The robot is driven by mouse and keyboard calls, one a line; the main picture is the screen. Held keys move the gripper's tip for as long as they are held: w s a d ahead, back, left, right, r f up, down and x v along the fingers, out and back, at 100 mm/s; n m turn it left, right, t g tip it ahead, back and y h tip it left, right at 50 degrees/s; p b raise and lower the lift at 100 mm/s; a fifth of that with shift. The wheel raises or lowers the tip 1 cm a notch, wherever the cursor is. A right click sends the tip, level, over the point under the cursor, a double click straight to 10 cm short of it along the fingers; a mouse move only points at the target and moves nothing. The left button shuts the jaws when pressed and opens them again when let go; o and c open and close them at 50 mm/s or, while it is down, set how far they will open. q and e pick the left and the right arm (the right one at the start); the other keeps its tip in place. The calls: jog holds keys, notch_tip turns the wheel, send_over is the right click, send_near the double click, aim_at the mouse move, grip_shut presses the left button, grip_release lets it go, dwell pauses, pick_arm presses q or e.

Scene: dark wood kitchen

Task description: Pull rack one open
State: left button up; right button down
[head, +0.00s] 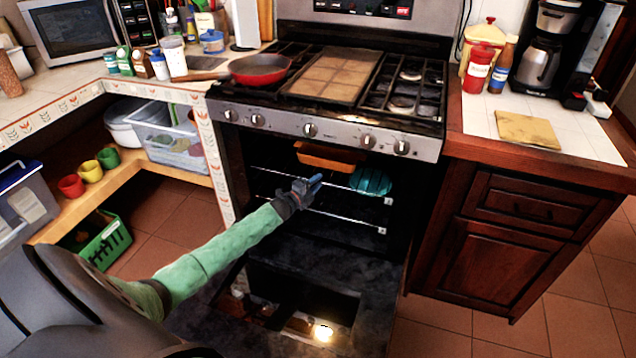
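The oven door (355,268) is folded down open under the stove. Inside the dark oven are two wire racks: an upper rack (340,187) and a lower rack (345,220). Which of them is rack one cannot be told. An orange-brown dish (328,157) and a teal ribbed dish (371,181) are at the upper rack's level. My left gripper (314,183) is at the front bar of the upper rack, near its middle, and covers part of it. Whether its fingers touch or grip the bar cannot be told. My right gripper is out of view.
The stovetop (425,100) above holds a red pan (260,68) and a griddle (335,75). A wooden cabinet (520,230) stands at the right. Open shelves (130,180) with cups and bins are at the left. Tiled floor (560,300) is clear at the lower right.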

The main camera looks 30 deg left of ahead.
pick_arm(q)
jog(key=shift+w+d, duration=0.1)
jog(key=shift+w, duration=0.4)
jog(key=shift+c, duration=0.2)
grip_shut()
